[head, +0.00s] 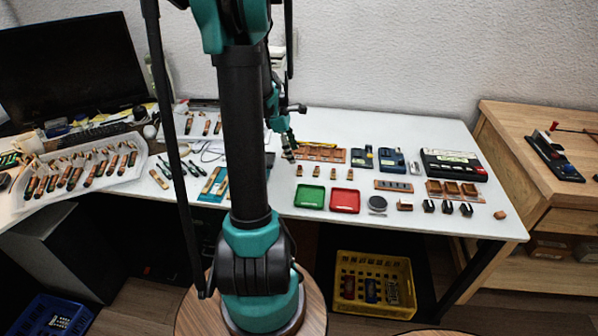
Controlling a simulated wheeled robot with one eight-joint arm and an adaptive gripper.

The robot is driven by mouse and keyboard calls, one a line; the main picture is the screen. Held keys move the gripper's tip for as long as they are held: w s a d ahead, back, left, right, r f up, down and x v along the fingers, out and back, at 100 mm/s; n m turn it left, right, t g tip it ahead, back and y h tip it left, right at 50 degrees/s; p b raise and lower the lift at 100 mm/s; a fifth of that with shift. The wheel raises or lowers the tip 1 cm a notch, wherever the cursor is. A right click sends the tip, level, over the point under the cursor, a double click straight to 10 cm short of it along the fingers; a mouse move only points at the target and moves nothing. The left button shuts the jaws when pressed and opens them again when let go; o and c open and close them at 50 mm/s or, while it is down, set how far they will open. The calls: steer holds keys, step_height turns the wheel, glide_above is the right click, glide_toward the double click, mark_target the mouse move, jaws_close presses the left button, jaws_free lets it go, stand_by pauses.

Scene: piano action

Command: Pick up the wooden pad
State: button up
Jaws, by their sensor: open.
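Several small wooden pieces stand in a row on the white table, among them one at the left end (299,170) and one at the right end (350,175). A small brown wooden block (500,215) lies alone near the table's right front corner. I cannot tell which of these is the wooden pad. My gripper (290,157) points down over the table, just left of and behind the row of small pieces. It is open, and I see nothing held in it. The fingertips are small and partly blurred here.
A green tray (309,197) and a red tray (345,201) lie in front of the row. A brown slotted strip (320,154) lies behind it. Blue devices (391,161) and a black box (452,165) stand right. A yellow crate (373,283) sits below the table.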

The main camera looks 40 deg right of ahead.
mark_target(299, 168)
steer(key=shift+x, duration=3.3)
steer(key=shift+s, duration=0.1)
steer(key=c, duration=0.9)
